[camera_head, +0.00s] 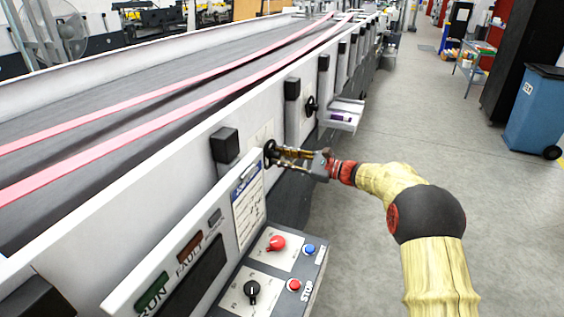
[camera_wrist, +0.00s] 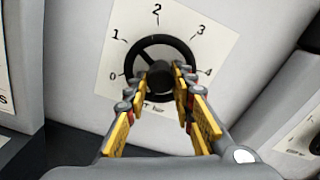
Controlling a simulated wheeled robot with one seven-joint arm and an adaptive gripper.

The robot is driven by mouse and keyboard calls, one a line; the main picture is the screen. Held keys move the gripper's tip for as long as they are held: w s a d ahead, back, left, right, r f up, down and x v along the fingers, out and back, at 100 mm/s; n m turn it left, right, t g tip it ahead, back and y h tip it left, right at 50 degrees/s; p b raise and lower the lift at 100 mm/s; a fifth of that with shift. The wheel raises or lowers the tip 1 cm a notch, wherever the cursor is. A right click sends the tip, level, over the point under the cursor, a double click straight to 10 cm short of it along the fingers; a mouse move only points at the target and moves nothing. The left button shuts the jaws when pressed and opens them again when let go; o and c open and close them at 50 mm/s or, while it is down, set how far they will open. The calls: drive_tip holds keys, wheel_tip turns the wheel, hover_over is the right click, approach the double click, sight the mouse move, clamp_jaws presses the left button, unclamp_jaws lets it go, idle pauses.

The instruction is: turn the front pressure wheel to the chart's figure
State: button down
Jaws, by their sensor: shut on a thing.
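The front pressure wheel (camera_wrist: 151,41) is a black spoked handwheel on a white dial plate (camera_wrist: 122,52) marked 0 to 4; it also shows on the machine's side in the head view (camera_head: 269,147). My gripper (camera_wrist: 160,76) is shut on the wheel around its middle, one finger on each side of the hub. In the head view my gripper (camera_head: 279,156) reaches it from the right.
A second black handwheel (camera_head: 311,106) sits farther along the machine side, near a protruding white box (camera_head: 343,114). A control box (camera_head: 262,276) with red, blue and black knobs juts out below the chart. The grey floor (camera_head: 420,115) at right is clear; a blue bin (camera_head: 535,112) stands beyond.

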drive_tip(key=n+b, duration=0.3)
drive_tip(key=n, duration=0.1)
drive_tip(key=shift+f+b, duration=0.15)
drive_tip(key=shift+b, duration=0.25)
drive_tip(key=shift+n+b, duration=1.25)
drive_tip(key=shift+n, duration=0.25)
drive_tip(key=c, duration=1.5)
unclamp_jaws()
drive_tip(key=shift+d, duration=0.1)
drive_tip(key=v, duration=1.1)
drive_tip(key=shift+s+d, duration=0.15)
drive_tip(key=shift+d, duration=0.25)
